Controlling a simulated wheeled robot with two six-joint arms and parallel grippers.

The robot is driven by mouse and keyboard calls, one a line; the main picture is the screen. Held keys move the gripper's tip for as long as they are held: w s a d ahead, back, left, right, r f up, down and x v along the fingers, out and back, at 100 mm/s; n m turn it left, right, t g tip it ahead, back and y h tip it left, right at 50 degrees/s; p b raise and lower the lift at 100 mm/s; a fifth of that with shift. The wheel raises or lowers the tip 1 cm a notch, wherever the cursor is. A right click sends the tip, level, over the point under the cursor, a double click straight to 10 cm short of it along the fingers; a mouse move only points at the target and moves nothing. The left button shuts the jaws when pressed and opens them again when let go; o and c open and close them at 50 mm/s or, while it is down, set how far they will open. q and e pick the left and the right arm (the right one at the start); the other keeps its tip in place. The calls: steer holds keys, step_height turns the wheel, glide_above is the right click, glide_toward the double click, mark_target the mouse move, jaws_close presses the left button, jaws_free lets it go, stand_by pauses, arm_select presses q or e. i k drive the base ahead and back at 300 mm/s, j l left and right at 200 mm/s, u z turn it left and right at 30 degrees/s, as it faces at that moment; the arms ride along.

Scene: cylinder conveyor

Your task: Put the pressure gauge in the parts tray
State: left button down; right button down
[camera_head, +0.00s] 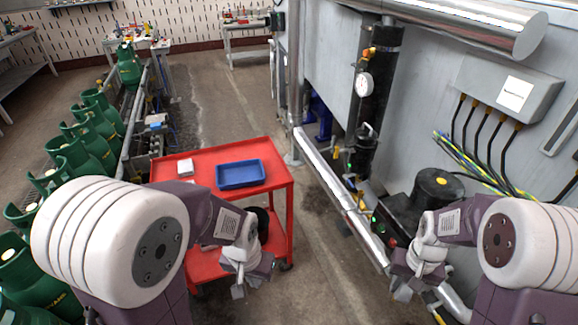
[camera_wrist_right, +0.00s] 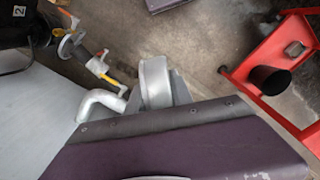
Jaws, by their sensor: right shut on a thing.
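A white-faced round pressure gauge (camera_head: 364,84) sits on a dark upright cylinder of the machine, well above my right gripper. The parts tray (camera_head: 240,174) looks to be the blue tray on the red cart; it appears empty. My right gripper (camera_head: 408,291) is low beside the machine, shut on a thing. In the right wrist view a grey round-edged thing (camera_wrist_right: 155,82) stands at the gripper; I cannot tell whether it is a gauge, and its face is hidden. My left gripper (camera_head: 251,284) is in front of the cart, its fingers apart and empty.
Green gas cylinders (camera_head: 95,115) line the left side. The machine's pipes and cables are close to my right arm. Floor shows between cart and machine.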

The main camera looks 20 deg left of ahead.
mark_target(241, 176)
steer(key=i+j+u, duration=0.1)
steer(key=u, duration=0.35)
steer(key=i+u, duration=0.6)
steer(key=u, duration=0.3)
steer(key=i+l+u, duration=0.2)
steer(key=u, duration=0.25)
steer(key=i+l+u, duration=0.2)
steer(key=u, duration=0.2)
